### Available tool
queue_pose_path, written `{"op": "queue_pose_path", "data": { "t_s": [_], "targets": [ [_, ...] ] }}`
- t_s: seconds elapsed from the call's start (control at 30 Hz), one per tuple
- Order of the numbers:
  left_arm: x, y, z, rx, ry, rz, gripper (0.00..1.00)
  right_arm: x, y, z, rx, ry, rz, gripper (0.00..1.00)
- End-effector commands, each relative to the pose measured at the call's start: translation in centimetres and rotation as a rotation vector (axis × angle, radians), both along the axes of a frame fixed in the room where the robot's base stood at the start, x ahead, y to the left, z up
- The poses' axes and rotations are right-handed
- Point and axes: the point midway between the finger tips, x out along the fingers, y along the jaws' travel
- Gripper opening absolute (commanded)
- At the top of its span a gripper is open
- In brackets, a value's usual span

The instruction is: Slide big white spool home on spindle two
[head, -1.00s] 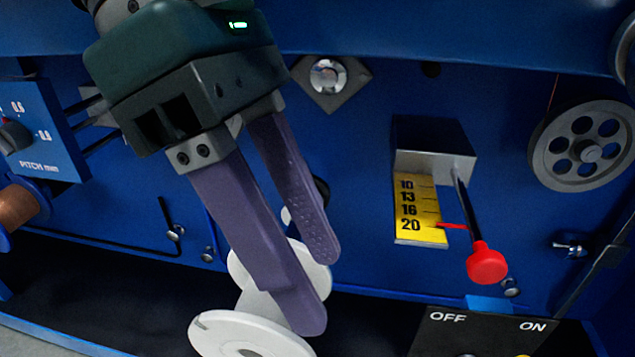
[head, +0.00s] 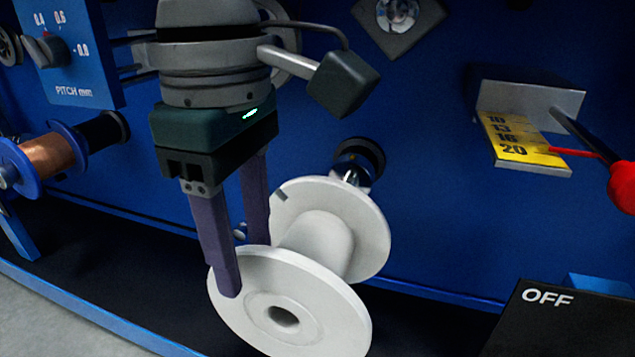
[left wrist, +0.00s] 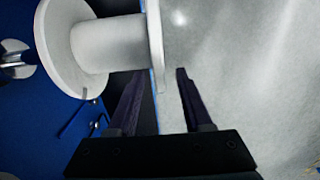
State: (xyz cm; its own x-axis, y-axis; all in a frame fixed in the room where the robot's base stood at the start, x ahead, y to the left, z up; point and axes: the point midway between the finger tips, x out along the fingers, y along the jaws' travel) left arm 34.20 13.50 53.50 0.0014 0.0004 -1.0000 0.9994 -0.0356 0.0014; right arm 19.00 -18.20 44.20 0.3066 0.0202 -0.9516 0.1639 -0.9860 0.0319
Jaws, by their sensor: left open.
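The big white spool (head: 318,240) stands in front of the blue panel, low in the middle of the head view, its bored near flange facing me. In the left wrist view the spool (left wrist: 105,42) is at upper left. My left gripper (head: 244,268) is open, one finger in front of the near flange's edge and the other behind it, its tip hidden. In the left wrist view the flange edge lies between the fingers (left wrist: 160,85). A spindle (head: 352,177) with a black collar shows just behind the far flange. I cannot tell whether the spool is on it. My right gripper is not in view.
A copper-wound blue spool (head: 48,157) sits on the panel at left, below the pitch knob box (head: 65,50). A yellow scale (head: 525,143) with a red-knobbed lever (head: 622,186) juts out at right. An OFF switch box (head: 550,325) is at lower right.

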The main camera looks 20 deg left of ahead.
Motion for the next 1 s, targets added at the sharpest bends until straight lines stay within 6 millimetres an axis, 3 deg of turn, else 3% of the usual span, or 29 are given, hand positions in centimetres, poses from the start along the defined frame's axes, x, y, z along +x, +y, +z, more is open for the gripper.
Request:
{"op": "queue_pose_path", "data": {
  "t_s": [0.37,0.8,1.0],
  "targets": [
    [-0.03,0.00,-0.77,0.000,0.001,0.000,0.50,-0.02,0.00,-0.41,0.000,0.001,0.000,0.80],
    [-0.03,-0.02,-0.75,0.000,0.001,0.000,0.02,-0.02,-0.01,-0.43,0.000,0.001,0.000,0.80],
    [-0.03,-0.01,-0.75,0.000,0.001,0.000,0.00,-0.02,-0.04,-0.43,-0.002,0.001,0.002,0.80]
  ]
}}
